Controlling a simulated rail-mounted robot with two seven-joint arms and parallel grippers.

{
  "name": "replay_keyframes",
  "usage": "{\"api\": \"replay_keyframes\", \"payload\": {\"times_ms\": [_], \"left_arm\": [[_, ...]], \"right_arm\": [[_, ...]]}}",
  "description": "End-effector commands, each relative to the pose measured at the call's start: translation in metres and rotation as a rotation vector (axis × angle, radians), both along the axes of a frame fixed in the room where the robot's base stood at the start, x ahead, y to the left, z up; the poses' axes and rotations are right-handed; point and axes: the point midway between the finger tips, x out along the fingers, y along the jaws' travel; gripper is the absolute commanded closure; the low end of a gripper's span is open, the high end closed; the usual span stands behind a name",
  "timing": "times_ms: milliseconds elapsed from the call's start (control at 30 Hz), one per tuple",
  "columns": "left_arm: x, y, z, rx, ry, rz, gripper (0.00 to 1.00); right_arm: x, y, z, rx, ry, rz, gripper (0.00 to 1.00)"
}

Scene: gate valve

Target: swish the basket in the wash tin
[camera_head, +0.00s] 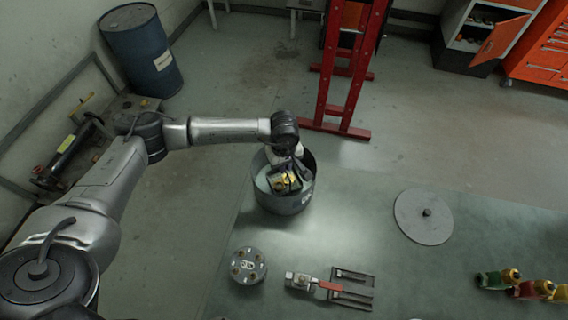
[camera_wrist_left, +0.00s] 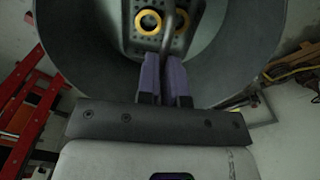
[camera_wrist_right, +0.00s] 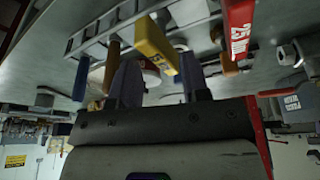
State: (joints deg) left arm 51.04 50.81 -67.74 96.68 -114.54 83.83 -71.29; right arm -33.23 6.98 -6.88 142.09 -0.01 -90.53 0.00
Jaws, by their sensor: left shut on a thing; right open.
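The wash tin (camera_head: 288,207) is a round grey tin at the back left edge of the green table. The basket (camera_head: 277,183), holding yellow rings, is inside it; how deep it sits is hard to tell. My left gripper (camera_head: 286,173) is above the tin, shut on the basket's handle. In the left wrist view its purple fingers (camera_wrist_left: 167,78) close on a thin rod, with the perforated basket (camera_wrist_left: 150,42) beyond and the tin wall (camera_wrist_left: 80,30) around it. My right gripper (camera_wrist_right: 157,82) shows only in its wrist view, open, near hanging tools.
A grey disc with a knob (camera_head: 424,228) lies right of the tin. A round flanged part (camera_head: 248,265), a red-handled valve (camera_head: 305,283) and a slotted metal piece (camera_head: 352,290) lie in front. Coloured valves (camera_head: 530,290) stand at right. A red frame (camera_head: 350,70) stands behind.

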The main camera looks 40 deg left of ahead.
Motion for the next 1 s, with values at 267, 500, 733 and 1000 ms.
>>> {"api": "replay_keyframes", "payload": {"times_ms": [267, 500, 733, 1000], "left_arm": [[0.000, 0.000, -0.004, 0.000, -0.001, 0.000, 1.00], [0.000, 0.000, 0.000, 0.000, -0.001, 0.000, 1.00], [0.000, 0.000, 0.007, 0.000, -0.001, 0.000, 1.00], [0.000, 0.000, 0.010, 0.000, -0.001, 0.000, 1.00]], "right_arm": [[0.000, 0.002, -0.004, 0.007, 0.000, -0.004, 0.57], [0.000, 0.002, -0.002, 0.007, 0.000, -0.004, 0.57], [0.000, 0.001, 0.002, 0.004, 0.000, -0.003, 0.57], [0.000, -0.001, 0.002, -0.004, 0.000, 0.003, 0.57]]}}
